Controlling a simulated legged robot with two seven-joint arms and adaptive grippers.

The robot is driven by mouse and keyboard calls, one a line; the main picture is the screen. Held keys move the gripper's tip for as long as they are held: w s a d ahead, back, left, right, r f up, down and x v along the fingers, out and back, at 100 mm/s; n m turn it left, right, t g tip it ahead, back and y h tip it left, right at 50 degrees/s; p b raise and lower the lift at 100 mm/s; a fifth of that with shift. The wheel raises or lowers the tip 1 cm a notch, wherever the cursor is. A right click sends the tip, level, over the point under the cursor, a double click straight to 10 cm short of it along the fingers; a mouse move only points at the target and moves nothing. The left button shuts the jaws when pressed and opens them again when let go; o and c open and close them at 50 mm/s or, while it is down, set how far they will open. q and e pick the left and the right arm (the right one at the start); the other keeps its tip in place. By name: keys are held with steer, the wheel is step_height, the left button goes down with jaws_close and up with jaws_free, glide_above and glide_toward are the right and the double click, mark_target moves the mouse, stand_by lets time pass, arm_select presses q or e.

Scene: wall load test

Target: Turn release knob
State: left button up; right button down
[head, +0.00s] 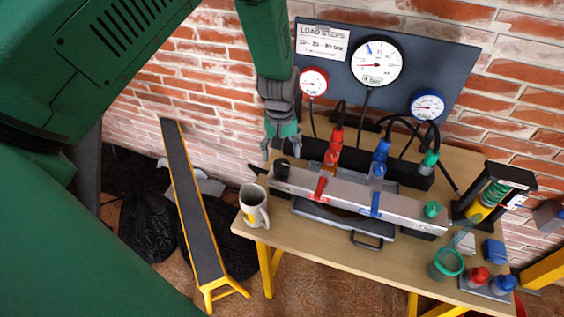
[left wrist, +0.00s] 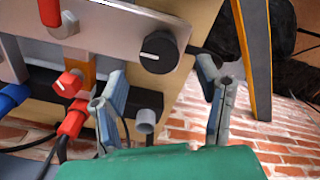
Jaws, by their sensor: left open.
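A black round knob (head: 282,168) with a white line on its face sits at the left end of a grey metal manifold bar (head: 405,208). It shows large in the left wrist view (left wrist: 158,52). I cannot read a label telling which is the release knob. My left gripper (head: 281,148) is open and empty, just behind the black knob and pointing down. In the left wrist view its fingers (left wrist: 162,80) stand apart on either side of the knob's line, with no contact visible. My right gripper is not in view.
Red (head: 321,187) and blue (head: 376,203) valve levers sit on the bar. Hoses run to a dark gauge board (head: 430,70) on the brick wall. A mug (head: 254,206) stands at the bench's left edge.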

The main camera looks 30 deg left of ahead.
mark_target(281, 163)
arm_select(q)
step_height(281, 163, up, 7)
steer(key=shift+s, duration=0.1)
steer(key=shift+f, duration=0.1)
stand_by(0.4)
